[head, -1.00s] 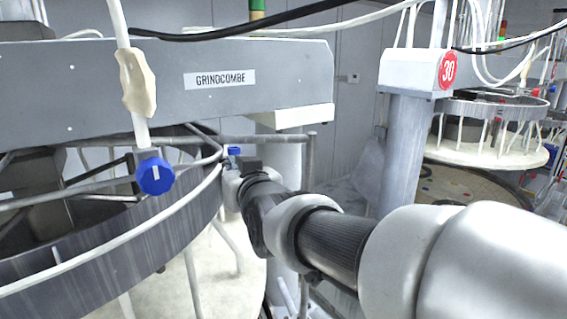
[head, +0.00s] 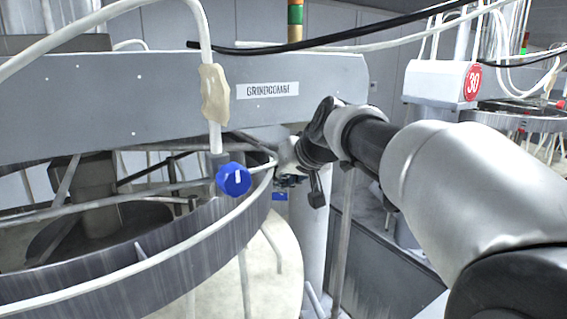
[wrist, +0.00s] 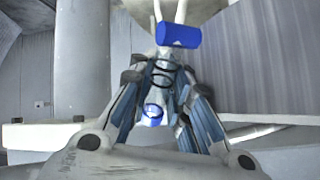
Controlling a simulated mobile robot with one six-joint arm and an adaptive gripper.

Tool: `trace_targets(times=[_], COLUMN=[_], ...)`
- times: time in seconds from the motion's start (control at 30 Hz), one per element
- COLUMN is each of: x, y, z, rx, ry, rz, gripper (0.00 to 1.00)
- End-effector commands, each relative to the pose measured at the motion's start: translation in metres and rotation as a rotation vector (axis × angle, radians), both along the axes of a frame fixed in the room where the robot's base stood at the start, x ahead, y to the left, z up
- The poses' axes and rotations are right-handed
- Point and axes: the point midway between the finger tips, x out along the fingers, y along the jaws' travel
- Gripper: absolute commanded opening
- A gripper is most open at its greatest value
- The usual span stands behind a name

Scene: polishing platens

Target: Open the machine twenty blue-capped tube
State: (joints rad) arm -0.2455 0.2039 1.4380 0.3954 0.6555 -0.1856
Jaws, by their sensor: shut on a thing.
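A blue cap (head: 233,180) sits at the lower end of a white tube (head: 207,45) with a beige clamp (head: 214,94), in front of the near machine's dark ring (head: 190,245). My gripper (head: 288,180) is right of this cap, apart from it, by the ring's right side. A second blue piece (head: 279,196) shows just below the gripper. In the wrist view my gripper (wrist: 160,85) is shut around a narrow piece with black bands and a blue end (wrist: 153,115). A blue cylinder (wrist: 178,35) on white tubing is just beyond the fingertips. No number twenty is visible.
A grey beam (head: 150,95) labelled GRINDCOMBE spans above the ring. A pale round platen (head: 275,265) lies below. A machine with a red 30 sign (head: 472,82) stands behind at the right. A black cable (head: 350,38) crosses the top.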

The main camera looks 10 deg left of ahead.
Motion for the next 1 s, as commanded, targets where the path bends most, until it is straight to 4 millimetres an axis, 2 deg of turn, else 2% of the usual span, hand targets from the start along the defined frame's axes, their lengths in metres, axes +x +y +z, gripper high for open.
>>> trace_targets(times=[0.03,0.4,0.93,0.97,1.0], x=[-0.0034,-0.0026,-0.0025,-0.0024,-0.0025], y=[0.0088,0.0092,0.009,0.009,0.009], z=[0.0064,-0.0022,-0.0017,-0.0017,-0.0017], rx=[0.006,-0.001,0.001,0.001,0.001], ry=[0.04,0.174,0.19,0.19,0.19], rz=[0.013,0.012,0.009,0.009,0.009], gripper=[0.0,0.0,0.0,0.18,0.2])
